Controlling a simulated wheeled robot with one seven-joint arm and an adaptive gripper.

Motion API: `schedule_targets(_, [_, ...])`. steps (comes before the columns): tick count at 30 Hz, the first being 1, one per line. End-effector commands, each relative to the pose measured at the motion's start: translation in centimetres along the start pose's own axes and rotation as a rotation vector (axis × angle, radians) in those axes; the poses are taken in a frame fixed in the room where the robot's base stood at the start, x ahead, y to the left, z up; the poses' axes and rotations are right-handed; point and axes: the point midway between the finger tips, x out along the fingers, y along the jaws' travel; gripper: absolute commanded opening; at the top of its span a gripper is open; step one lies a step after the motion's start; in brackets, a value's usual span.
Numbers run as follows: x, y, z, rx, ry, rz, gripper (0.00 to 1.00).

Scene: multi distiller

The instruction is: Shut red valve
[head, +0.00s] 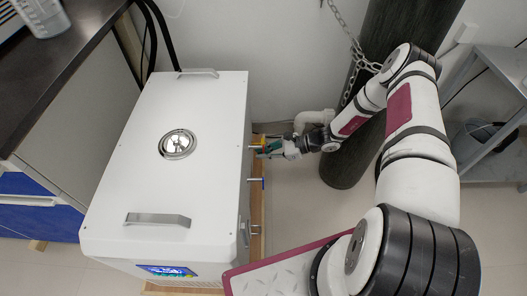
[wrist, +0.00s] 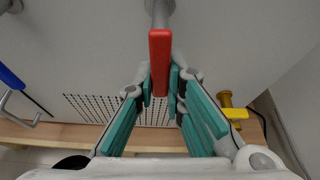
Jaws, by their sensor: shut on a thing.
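The red valve (wrist: 160,62) is a flat red handle on a grey pipe stub that comes out of the white wall of the machine. In the wrist view it points down toward me, between the teal finger pads. My gripper (wrist: 162,84) is shut on the handle, with one pad on each side. In the head view my gripper (head: 270,152) is at the right side of the white machine (head: 120,190). The red handle is hidden there by the fingers.
A blue valve (wrist: 10,78) is to the left of the red one and a yellow valve (wrist: 232,108) to the right. A wooden ledge (wrist: 50,132) runs below. A dark cylinder (head: 350,150) with a chain (head: 348,30) stands near my arm. A grey shelf (head: 495,75) is at right.

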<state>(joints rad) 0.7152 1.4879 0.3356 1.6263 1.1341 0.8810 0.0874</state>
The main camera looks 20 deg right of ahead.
Motion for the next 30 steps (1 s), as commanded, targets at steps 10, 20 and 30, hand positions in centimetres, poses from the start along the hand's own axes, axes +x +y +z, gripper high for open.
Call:
schedule_targets(10, [-0.07, 0.37, -0.14, 0.084, 0.003, 0.033, 0.00])
schedule_targets(20, [-0.08, 0.44, -0.12, 0.089, 0.002, 0.036, 0.00])
schedule_targets(30, [-0.04, 0.42, -0.05, 0.088, 0.001, 0.036, 0.32])
